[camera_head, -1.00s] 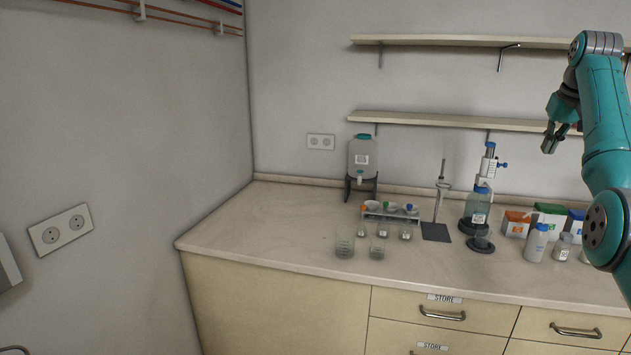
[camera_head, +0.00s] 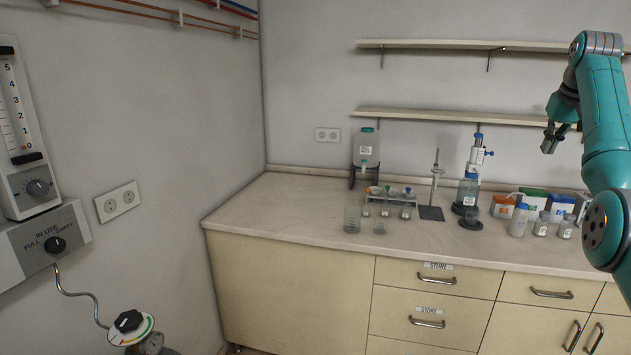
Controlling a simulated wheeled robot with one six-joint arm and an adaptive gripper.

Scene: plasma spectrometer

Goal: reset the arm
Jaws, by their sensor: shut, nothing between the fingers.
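My teal arm (camera_head: 606,140) stands at the right edge of the head view, bent at a dark-capped upper joint. My gripper (camera_head: 550,142) hangs from it, pointing down and to the left. It is shut with nothing in it. It is held up in front of the lower shelf, above the worktop in the picture, and touches nothing that I can see. Part of the arm is cut off by the right edge.
The worktop (camera_head: 270,215) carries a dispenser tank (camera_head: 366,150), a rack of flasks (camera_head: 392,196), beakers, a bottle-top dispenser (camera_head: 468,190), bottles and small boxes. Two shelves are empty where seen. At left are a flowmeter (camera_head: 20,130), a changeover box (camera_head: 50,243) and a regulator (camera_head: 130,325).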

